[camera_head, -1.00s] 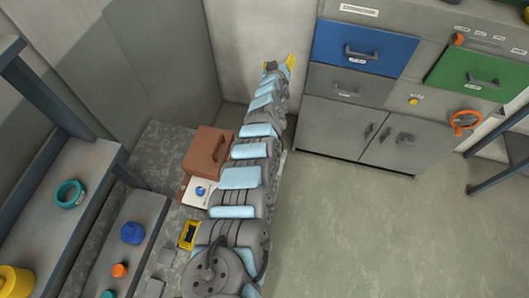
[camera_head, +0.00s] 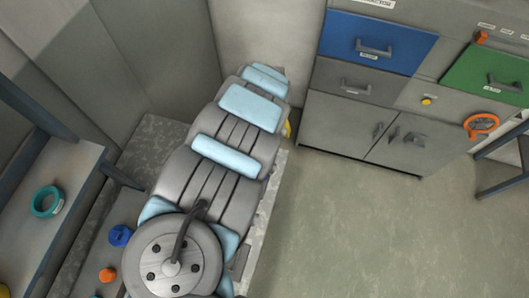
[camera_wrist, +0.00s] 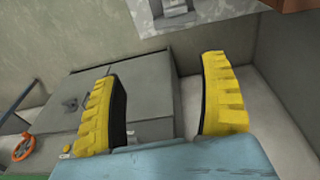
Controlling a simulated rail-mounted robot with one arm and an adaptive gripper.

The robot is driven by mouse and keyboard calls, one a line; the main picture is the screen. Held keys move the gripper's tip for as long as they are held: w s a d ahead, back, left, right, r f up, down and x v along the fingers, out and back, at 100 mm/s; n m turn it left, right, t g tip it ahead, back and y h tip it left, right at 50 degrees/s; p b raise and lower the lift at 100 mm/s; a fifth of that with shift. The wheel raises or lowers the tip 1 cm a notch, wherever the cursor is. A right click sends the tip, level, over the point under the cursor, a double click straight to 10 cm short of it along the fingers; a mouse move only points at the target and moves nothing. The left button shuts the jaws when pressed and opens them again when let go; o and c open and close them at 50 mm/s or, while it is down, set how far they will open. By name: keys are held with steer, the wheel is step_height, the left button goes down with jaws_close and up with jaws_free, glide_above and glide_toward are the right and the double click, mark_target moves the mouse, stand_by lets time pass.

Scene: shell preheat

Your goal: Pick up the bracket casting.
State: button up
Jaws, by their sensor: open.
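My gripper (camera_wrist: 162,72) shows in the wrist view with its two yellow fingers wide apart and nothing between them. A grey metal piece (camera_wrist: 176,12) is cut by the top edge of the wrist view, beyond the fingertips and apart from them. It may be the bracket casting, but I cannot tell for sure. In the head view my arm covers most of the speckled bench, and no bracket casting can be made out. Only a bit of yellow finger (camera_head: 287,129) shows there beside my arm.
A grey cabinet (camera_head: 345,125) with a blue drawer (camera_head: 366,45) and a green drawer (camera_head: 485,75) stands at the back. An orange valve wheel (camera_head: 481,126) is on its right. A teal ring (camera_head: 46,201) lies on the left shelf.

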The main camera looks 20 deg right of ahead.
steer(key=s+a+f+y+b, duration=0.1)
steer(key=a, duration=0.4)
steer(key=shift+g, duration=0.4)
steer(key=f+b, duration=0.2)
steer(key=f, duration=0.1)
steer(key=f+b, duration=0.2)
steer(key=f, duration=0.2)
steer(key=f+b, duration=0.3)
steer(key=f, duration=0.1)
steer(key=shift+s+d, duration=0.3)
steer(key=shift+w+a+f+b, duration=0.15)
steer(key=shift+f+b, duration=0.3)
steer(key=shift+f, duration=1.05)
steer(key=shift+w+d+f+b, duration=0.1)
steer(key=shift+f+b, duration=0.35)
steer(key=shift+f, duration=1)
steer(key=shift+c, duration=0.4)
steer(key=c, duration=1.3)
